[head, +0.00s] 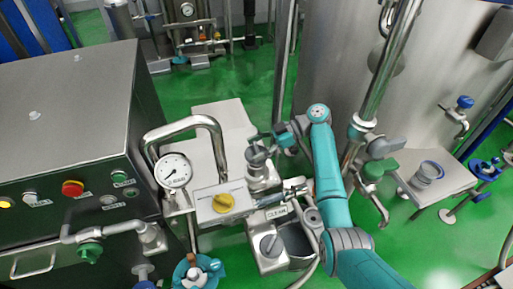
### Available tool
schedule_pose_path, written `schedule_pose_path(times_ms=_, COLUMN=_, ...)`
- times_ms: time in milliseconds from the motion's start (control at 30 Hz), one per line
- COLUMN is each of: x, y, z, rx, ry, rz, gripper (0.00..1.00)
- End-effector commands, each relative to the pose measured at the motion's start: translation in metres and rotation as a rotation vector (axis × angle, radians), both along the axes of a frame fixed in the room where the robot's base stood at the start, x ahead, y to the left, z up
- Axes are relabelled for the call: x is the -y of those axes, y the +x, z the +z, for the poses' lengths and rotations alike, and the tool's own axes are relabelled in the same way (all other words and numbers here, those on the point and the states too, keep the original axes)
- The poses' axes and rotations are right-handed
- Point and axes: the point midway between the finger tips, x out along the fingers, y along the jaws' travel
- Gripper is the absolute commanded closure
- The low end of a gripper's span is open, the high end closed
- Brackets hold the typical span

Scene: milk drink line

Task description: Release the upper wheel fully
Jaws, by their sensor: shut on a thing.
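The upper wheel (257,156) is a small grey handwheel on a steel valve body, near the middle of the head view. My gripper (261,139) comes in from the right at the end of my teal arm. It is shut on the upper wheel, with its dark fingers at the wheel's top edge. The fingers are small in the picture and partly merge with the wheel, so the exact contact is hard to see. A second grey knob (270,245) sits lower down, below a "CLEAN" label.
A box with a yellow knob (223,202) and a pressure gauge (174,171) stand left of the valve. A steel control cabinet (65,130) fills the left. A steel pipe (391,62) and large tank (335,60) stand right. Green floor (440,235) is open at the lower right.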

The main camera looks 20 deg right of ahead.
Motion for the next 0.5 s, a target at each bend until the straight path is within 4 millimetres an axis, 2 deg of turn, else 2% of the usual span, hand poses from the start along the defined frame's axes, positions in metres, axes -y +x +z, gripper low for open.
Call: schedule_pose_path(times_ms=500, x=-0.0003, y=-0.001, z=-0.0029, rx=-0.005, ry=-0.003, rz=0.086, gripper=0.65)
